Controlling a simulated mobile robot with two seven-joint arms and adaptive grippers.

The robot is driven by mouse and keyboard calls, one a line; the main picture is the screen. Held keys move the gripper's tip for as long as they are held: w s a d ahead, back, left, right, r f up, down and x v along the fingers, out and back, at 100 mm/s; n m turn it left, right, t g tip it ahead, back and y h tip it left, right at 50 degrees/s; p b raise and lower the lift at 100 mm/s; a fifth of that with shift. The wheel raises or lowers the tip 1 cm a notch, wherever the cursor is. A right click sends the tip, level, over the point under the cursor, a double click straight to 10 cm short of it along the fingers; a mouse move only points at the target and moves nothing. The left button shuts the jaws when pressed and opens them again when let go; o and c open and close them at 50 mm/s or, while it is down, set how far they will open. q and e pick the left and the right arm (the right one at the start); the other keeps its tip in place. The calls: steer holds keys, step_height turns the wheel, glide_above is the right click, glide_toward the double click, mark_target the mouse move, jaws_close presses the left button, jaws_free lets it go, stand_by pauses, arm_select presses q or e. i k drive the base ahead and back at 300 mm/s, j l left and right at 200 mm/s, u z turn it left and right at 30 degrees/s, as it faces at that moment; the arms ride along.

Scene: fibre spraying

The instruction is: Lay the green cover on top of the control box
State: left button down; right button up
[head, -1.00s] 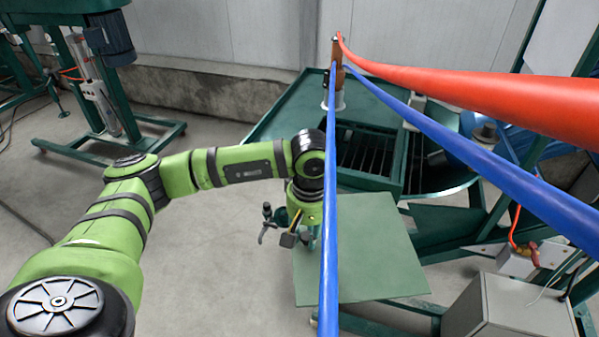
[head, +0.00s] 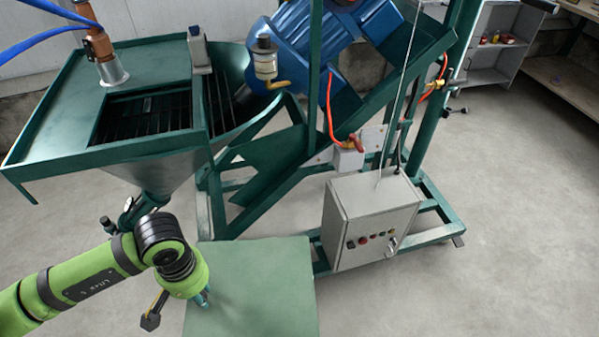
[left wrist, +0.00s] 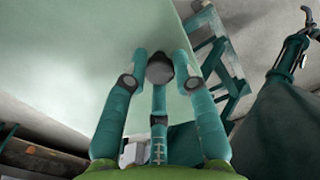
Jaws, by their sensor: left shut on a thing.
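The green cover (head: 262,285) is a flat square panel in the lower middle of the head view. My left gripper (head: 203,298) is at its left part, and the arm hides some of that edge. In the left wrist view the gripper (left wrist: 160,70) is shut on a dark round knob (left wrist: 160,67) on the pale green cover (left wrist: 95,75). The control box (head: 372,215) is a grey cabinet with buttons on its front, right of the cover and apart from it. Its top (head: 375,193) is bare apart from a thin rod or cable. My right gripper is not in view.
A green hopper with a grate (head: 145,112) stands at the left behind my arm. A blue motor (head: 310,35) and slanted green frame beams (head: 270,180) rise behind the box. A hose and cables hang near the box's back. Open floor (head: 510,220) lies to the right.

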mark_target(377, 197)
steer(key=i+l, duration=0.15)
steer(key=l, duration=0.35)
steer(key=i+l+u, duration=0.15)
steer(key=l, duration=0.3)
steer(key=i+l, duration=0.1)
steer(key=l, duration=0.4)
steer(key=i+l+u, duration=0.15)
steer(key=l, duration=0.35)
steer(key=k, duration=0.05)
